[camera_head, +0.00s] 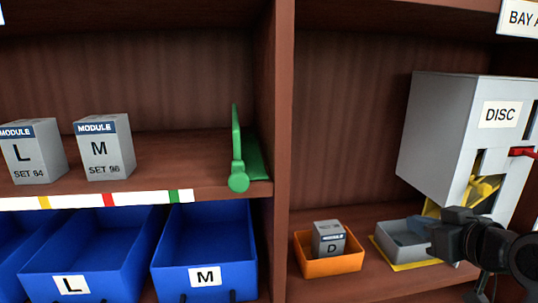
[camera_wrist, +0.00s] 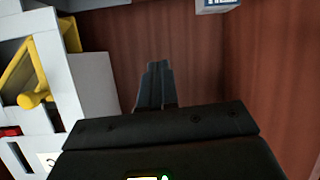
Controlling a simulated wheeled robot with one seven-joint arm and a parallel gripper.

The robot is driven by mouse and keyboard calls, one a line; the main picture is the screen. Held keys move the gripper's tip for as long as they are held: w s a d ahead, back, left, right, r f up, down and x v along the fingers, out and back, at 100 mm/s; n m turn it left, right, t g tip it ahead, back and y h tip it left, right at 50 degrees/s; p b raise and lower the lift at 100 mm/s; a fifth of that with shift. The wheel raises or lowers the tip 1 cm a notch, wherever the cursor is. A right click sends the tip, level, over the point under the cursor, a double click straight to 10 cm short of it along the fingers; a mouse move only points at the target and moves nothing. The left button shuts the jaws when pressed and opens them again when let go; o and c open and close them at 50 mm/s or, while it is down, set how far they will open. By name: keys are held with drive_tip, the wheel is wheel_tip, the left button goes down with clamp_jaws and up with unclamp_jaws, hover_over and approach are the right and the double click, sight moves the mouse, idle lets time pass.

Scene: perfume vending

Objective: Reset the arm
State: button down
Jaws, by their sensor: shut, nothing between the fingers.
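My black gripper (camera_head: 418,228) is at the lower right of the head view, in front of the DISC dispenser and over or at a grey tray (camera_head: 388,252). I cannot tell whether it touches the tray. In the wrist view the two fingers of my gripper (camera_wrist: 153,82) lie together, shut with nothing between them. The white DISC dispenser (camera_head: 438,125) stands to the right, with a yellow chute (camera_head: 483,190) and a red lever (camera_head: 522,151). In the wrist view the dispenser (camera_wrist: 88,95) is close on the left.
An orange bin (camera_head: 312,266) holds a grey D module (camera_head: 328,238), left of the tray. A wooden divider (camera_head: 283,120) separates the bays.

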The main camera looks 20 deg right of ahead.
drive_tip(key=s+a+f+m, duration=0.1)
drive_tip(key=s+a+f, duration=0.45)
drive_tip(key=a, duration=0.25)
drive_tip(key=s+a+f+m, duration=0.1)
drive_tip(key=s+a+f, duration=0.4)
drive_tip(key=a+f, duration=0.25)
drive_tip(key=s+a+r+n+y, duration=0.1)
drive_tip(key=s+a, duration=0.2)
drive_tip(key=s, duration=0.7)
drive_tip(key=s+a+r+n+t+y, duration=0.1)
drive_tip(key=s+a+n, duration=0.1)
drive_tip(key=s, duration=0.9)
drive_tip(key=shift+s+a+r, duration=0.25)
drive_tip(key=shift+s+a, duration=0.05)
drive_tip(key=shift+a, duration=0.55)
